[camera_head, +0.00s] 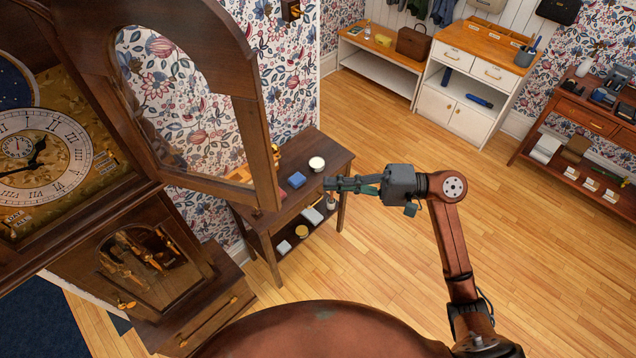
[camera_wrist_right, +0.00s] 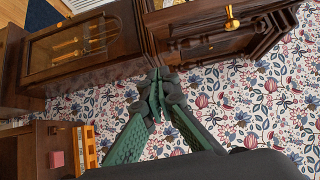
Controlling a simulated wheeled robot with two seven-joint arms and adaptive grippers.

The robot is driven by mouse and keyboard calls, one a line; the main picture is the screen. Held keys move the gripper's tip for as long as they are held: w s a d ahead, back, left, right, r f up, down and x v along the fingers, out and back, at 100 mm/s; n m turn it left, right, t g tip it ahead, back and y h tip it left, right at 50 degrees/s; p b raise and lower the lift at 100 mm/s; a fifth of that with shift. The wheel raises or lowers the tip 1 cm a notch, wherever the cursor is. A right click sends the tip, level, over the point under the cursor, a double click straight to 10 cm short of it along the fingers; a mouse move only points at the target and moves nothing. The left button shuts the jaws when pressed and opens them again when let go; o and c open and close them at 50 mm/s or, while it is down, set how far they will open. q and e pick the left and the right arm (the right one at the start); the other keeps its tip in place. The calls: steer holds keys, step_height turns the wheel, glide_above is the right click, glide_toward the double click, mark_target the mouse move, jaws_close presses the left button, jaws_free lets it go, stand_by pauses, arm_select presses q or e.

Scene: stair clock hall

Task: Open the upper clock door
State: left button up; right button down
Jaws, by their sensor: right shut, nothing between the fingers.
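The tall dark wood clock has a brass dial (camera_head: 42,155) at the left of the head view. Its arched, glazed upper door (camera_head: 262,110) stands swung open to the right of the dial, with wallpaper showing through the glass. The lower glazed case (camera_head: 150,262) shows brass parts inside and also appears in the right wrist view (camera_wrist_right: 75,48). My right gripper (camera_head: 328,184) is shut and empty, to the right of the open door and apart from it. Its fingertips (camera_wrist_right: 157,90) touch each other in the wrist view. A brass knob (camera_wrist_right: 232,18) shows on dark wood there. My left gripper is out of view.
White cabinets (camera_head: 465,80) stand at the back. The wooden floor on the right is clear.

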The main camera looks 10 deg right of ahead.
steer(key=s+a+p, duration=0.1)
steer(key=a+p, duration=0.6)
steer(key=a, duration=0.3)
steer(key=shift+s+a, duration=0.2)
steer(key=shift+s, duration=0.2)
